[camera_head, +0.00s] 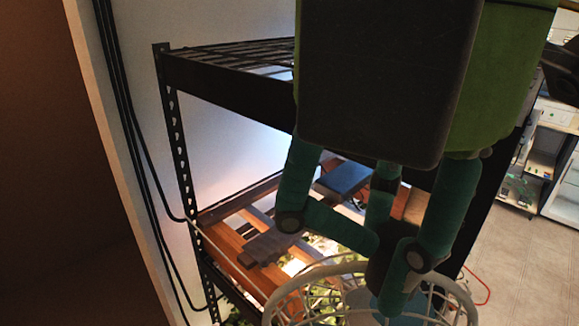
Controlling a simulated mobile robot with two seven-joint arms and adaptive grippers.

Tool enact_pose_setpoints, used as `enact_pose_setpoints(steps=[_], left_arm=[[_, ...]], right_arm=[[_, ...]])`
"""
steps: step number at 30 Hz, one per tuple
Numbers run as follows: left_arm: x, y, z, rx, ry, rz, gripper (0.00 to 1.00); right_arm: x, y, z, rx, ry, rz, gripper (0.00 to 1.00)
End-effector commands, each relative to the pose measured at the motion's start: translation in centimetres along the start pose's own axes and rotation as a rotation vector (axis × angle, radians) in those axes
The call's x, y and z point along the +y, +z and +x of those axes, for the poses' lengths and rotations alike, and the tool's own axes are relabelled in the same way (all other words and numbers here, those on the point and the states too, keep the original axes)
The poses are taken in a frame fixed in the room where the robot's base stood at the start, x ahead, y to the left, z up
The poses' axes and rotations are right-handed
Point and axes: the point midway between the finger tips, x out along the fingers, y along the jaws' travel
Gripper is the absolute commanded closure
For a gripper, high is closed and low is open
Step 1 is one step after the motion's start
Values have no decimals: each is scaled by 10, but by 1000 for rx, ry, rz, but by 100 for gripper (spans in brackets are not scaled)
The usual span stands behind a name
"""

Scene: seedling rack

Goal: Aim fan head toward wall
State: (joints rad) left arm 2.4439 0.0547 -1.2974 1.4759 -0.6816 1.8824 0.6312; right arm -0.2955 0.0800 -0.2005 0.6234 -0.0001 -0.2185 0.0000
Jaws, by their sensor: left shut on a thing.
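The fan head is a round, pale wire cage (290,296) at the bottom of the head view, cut off by the lower edge. My left gripper (386,268) comes down from the top, its dark body and teal fingers in front of the rack. Its fingers are closed at the cage, with a teal fingertip over the cage's middle, and it is shut on the fan head. The exact contact is partly hidden by the fingers. The white wall (235,130) is behind the rack.
A black metal rack (185,150) has a wire top shelf and a wooden-framed lower level (225,250) with green leaves under bright light. Black cables (130,120) run down the wall at left. A red cable (484,284) lies on the tiled floor (530,265) at right, where there is free room.

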Motion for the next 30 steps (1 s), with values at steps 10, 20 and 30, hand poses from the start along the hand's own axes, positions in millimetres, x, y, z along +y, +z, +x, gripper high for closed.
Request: enact_pose_setpoints(steps=[10,20,30], left_arm=[[-3,7,-5,-35,-12,-21,100],[-3,6,-5,-33,-11,-21,46],[-3,6,-2,-25,-11,-20,46]], right_arm=[[0,6,-1,-10,-1,0,100],[-2,6,-1,-12,-3,1,100],[6,8,-1,-14,8,-3,100]])
